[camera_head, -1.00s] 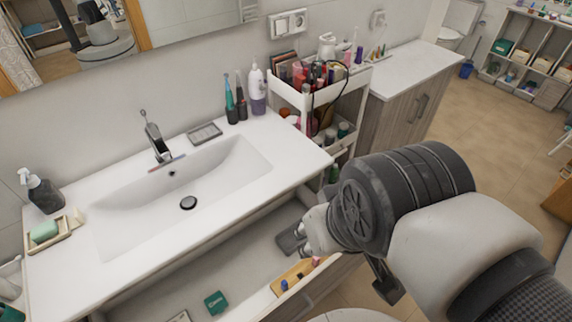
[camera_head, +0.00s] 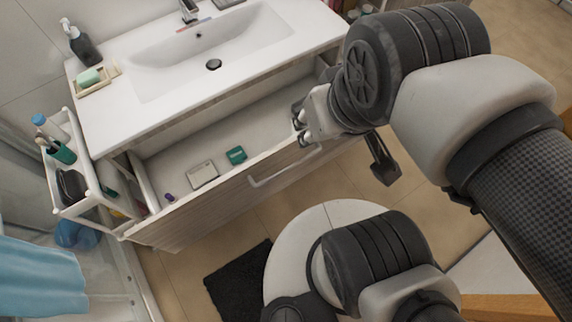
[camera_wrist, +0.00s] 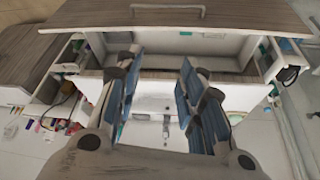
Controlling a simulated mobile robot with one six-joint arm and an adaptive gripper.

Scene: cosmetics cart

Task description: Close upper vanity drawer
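The upper vanity drawer (camera_head: 222,190) is pulled out below the white sink counter. Its wood-look front carries a bar handle (camera_head: 285,168). The handle also shows at the top of the wrist view (camera_wrist: 168,9). My gripper (camera_head: 301,124) is over the right part of the open drawer, close to its front edge, and hides what lies there. In the wrist view my gripper's two blue-grey fingers (camera_wrist: 160,78) are spread apart with nothing between them. I cannot tell whether they touch the drawer.
A green box (camera_head: 236,155), a white box (camera_head: 202,174) and a small purple item lie in the drawer. A white cart (camera_head: 83,180) with bottles stands close to the vanity's left side. A dark mat (camera_head: 238,279) lies on the floor in front. My base is near the mat.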

